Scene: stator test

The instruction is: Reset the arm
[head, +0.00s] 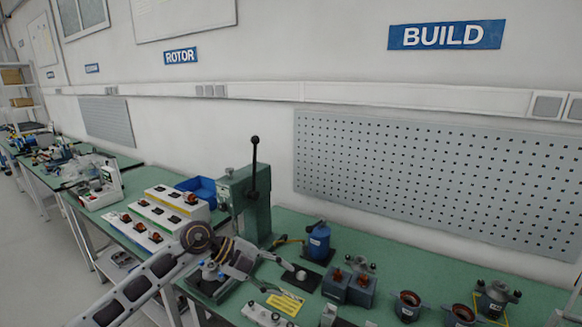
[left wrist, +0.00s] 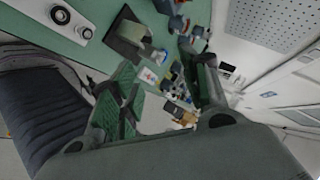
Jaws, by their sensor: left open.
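My left arm comes in from the lower left in the head view, and its gripper (head: 266,264) is over the green workbench (head: 288,222), just in front of the green lever press (head: 246,200). In the left wrist view the two fingers of the left gripper (left wrist: 160,88) stand well apart. I see nothing held between them; bench parts show beyond the gap. The wrist partly hides the bench parts below it in the head view. My right gripper is in neither view.
A blue motor-like unit (head: 318,243) and a grey fixture (head: 349,285) stand right of the gripper. Several stator housings (head: 408,305) sit at the front right. White trays (head: 166,210) and a blue bin (head: 196,188) stand left of the press. A pegboard (head: 430,175) hangs behind.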

